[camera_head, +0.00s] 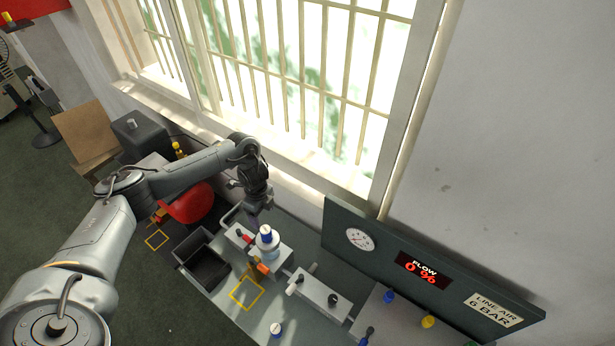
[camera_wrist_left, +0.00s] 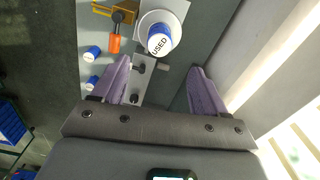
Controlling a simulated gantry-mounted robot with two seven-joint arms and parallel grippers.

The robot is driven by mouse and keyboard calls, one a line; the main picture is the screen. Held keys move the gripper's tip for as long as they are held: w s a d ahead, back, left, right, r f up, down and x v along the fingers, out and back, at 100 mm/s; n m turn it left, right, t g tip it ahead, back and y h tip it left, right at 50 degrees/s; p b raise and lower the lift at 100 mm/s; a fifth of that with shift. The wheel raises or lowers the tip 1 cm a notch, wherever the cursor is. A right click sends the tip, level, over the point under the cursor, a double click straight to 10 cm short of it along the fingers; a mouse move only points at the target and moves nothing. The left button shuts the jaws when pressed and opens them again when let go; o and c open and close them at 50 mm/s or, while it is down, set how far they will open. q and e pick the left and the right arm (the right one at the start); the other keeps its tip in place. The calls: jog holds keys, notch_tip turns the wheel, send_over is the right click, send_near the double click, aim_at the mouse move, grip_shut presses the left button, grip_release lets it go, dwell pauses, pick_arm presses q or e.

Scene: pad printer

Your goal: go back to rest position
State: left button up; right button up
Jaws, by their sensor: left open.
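My left gripper (camera_head: 254,213) hangs over the back of the bench, close to the window sill, with its arm reaching in from the left. In the left wrist view its two purple fingers (camera_wrist_left: 160,66) are spread wide apart, with nothing held between them. My right gripper is in neither view.
A dark open bin (camera_head: 206,262) sits left of the block, with a red rounded tank (camera_head: 190,203) behind it. A grey panel (camera_head: 338,225) with a gauge and a FLOW 0 % display stands at right. A yellow square (camera_head: 247,293) marks bare bench. The window wall is close behind.

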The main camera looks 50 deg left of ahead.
pick_arm(q)
jog(key=w+d+f+m+t, duration=0.1)
jog(key=d+f, duration=0.2)
jog(key=d, duration=0.5)
jog(key=w+d+f+m+t, duration=0.1)
jog(key=w+d+f, duration=0.15)
jog(key=d, duration=0.55)
jog(key=s+d+n+t+h, duration=0.2)
jog(key=s+d+t, duration=0.15)
jog(key=d, duration=1.35)
jog(key=s+a+r+n+g+y, duration=0.1)
jog(key=s+r+n, duration=0.3)
jog(key=s+n, duration=0.2)
jog(key=s+a+r+n+g, duration=0.1)
jog(key=s+r+n, duration=0.4)
jog(key=s, duration=0.5)
jog(key=shift+s+a+r+n+y, duration=0.25)
jog(key=shift+s+a+n+y, duration=0.15)
jog(key=shift+a+n, duration=0.25)
jog(key=shift+c, duration=0.9)
jog(key=shift+w+d, duration=0.1)
